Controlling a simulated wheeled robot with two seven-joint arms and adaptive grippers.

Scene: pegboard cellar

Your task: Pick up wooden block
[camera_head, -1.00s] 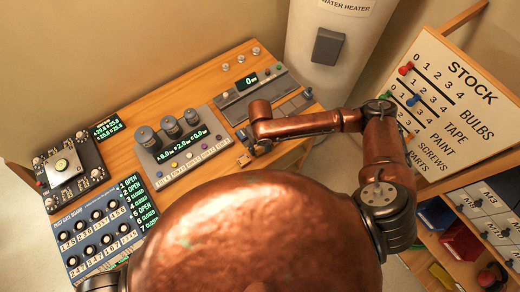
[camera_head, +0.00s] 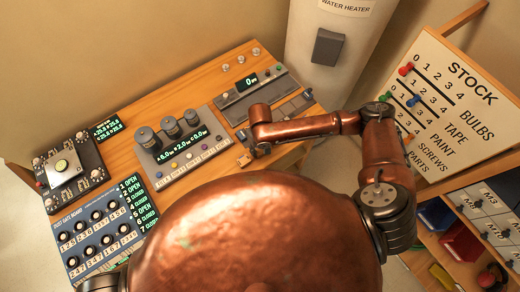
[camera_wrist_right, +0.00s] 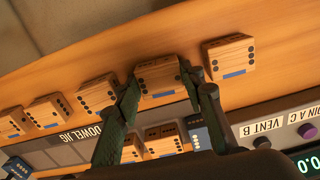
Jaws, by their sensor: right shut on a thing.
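My right gripper (camera_wrist_right: 160,79) has its two dark green fingers on either side of a wooden block (camera_wrist_right: 158,72) in the right wrist view and is shut on it. The block is light wood with dark dots and a blue stripe. Whether it is clear of the surface under it, I cannot tell. In the head view my right gripper (camera_head: 251,147) is small, at the right part of the wooden bench (camera_head: 205,103), partly hidden by its own wrist. My left gripper is not in view.
A similar block (camera_wrist_right: 230,56) stands right of the held one, and another (camera_wrist_right: 97,92) stands left, with several more nearby. A knob console (camera_head: 185,150) and a display unit (camera_head: 254,90) sit close to the right gripper. A stock board (camera_head: 445,105) stands at the right.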

